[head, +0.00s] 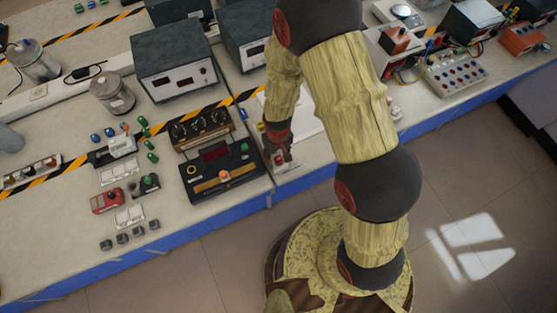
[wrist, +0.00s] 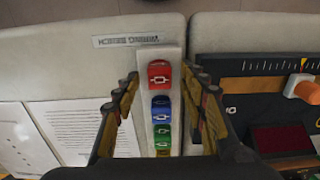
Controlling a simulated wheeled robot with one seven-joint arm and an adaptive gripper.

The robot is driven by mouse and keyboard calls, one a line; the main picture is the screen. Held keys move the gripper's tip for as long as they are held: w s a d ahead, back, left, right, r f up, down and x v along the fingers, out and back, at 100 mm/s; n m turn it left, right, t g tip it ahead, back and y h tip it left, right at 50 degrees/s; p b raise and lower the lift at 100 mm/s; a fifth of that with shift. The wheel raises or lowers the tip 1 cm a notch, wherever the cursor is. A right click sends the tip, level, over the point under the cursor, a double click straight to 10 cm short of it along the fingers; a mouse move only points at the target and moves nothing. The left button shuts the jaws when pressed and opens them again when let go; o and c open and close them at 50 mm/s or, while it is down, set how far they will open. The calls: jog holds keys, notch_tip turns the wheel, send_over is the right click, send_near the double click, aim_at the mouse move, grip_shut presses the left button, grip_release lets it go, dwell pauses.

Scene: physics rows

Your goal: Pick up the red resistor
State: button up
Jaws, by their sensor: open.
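The red resistor (wrist: 159,74) is a small red block with a white symbol, at the far end of a pale strip (wrist: 171,59) in the wrist view. A blue block (wrist: 161,109) and a green block (wrist: 162,136) sit in line below it on the same strip. My gripper (wrist: 164,88) is open, its fingers on the left and right of the strip, with the red resistor between the fingertips in the picture. I cannot tell whether they touch it. In the head view my gripper (head: 281,158) is at the bench's front edge and mostly covers the strip.
A black panel device with an orange knob (wrist: 302,87) stands close on the right in the wrist view; it also shows in the head view (head: 213,180). Printed paper (wrist: 75,135) lies on the left. Grey instrument boxes (head: 173,66) stand farther back on the bench.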

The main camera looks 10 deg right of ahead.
grip_shut()
dwell(0.5)
